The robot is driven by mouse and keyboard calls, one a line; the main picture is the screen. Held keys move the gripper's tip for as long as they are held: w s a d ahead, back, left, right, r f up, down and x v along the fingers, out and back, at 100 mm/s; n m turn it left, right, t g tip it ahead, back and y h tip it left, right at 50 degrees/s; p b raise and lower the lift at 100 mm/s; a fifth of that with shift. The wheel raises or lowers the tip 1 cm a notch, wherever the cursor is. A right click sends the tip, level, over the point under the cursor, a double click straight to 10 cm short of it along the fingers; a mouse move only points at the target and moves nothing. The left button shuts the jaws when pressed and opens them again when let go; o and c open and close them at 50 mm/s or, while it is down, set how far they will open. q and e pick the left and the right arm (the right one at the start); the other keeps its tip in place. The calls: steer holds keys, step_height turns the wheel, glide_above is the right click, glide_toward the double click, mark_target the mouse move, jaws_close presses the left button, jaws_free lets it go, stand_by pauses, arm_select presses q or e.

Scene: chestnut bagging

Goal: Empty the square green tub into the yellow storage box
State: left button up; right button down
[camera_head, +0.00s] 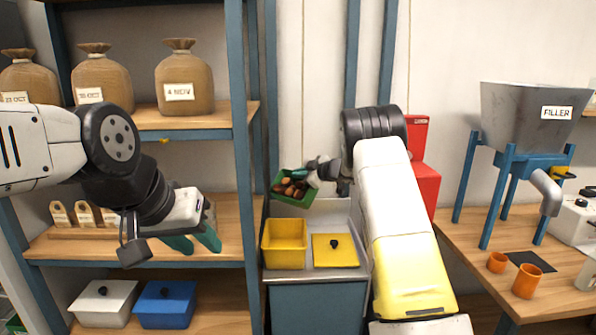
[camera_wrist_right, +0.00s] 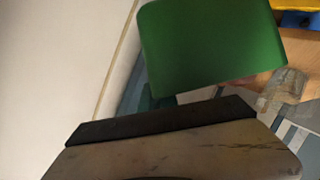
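The square green tub (camera_head: 309,196) holds several brown chestnuts and is off the counter, tilted, above and behind the yellow storage box (camera_head: 285,257). My right gripper (camera_head: 309,176) is at the tub's right rim and appears shut on it; its fingertips are small and partly hidden. In the right wrist view the tub's green outer side (camera_wrist_right: 210,45) fills the top middle. The yellow box stands open on the counter. Its yellow lid (camera_head: 335,258) with a black knob lies to its right. My left gripper (camera_head: 196,241) is open and empty in front of the shelf.
A shelf unit (camera_head: 242,150) with sacks (camera_head: 184,85) stands at left. A white box (camera_head: 104,305) and a blue box (camera_head: 165,305) sit low on it. Red containers (camera_head: 424,185) stand behind my right arm. A table (camera_head: 470,225) at right carries the filler hopper (camera_head: 530,120) and orange cups (camera_head: 527,281).

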steer(key=shift+s+a+f+n+t, duration=0.35)
steer(key=shift+n+t, duration=0.15)
steer(key=shift+n, duration=0.1)
steer(key=shift+s+a+n+t+h, duration=0.15)
steer(key=shift+s+a+n+t, duration=0.1)
steer(key=shift+s+a+n, duration=0.25)
steer(key=shift+s+a+n+t+h, duration=0.15)
steer(key=shift+s+n+t, duration=0.15)
steer(key=shift+n, duration=0.3)
steer(key=s+a+n+t, duration=0.1)
steer(key=s+a+f+n, duration=0.1)
steer(key=s+n, duration=0.1)
steer(key=shift+n+t, duration=0.3)
steer(key=shift+t, duration=0.05)
steer(key=s+n, duration=0.1)
steer(key=s+a+n+t, duration=0.1)
steer(key=n, duration=0.1)
steer(key=s+a+n+y, duration=0.1)
steer(key=shift+a+f+t, duration=0.1)
steer(key=shift+f+t, duration=0.2)
steer(key=shift+f, duration=0.05)
steer(key=shift+w, duration=0.1)
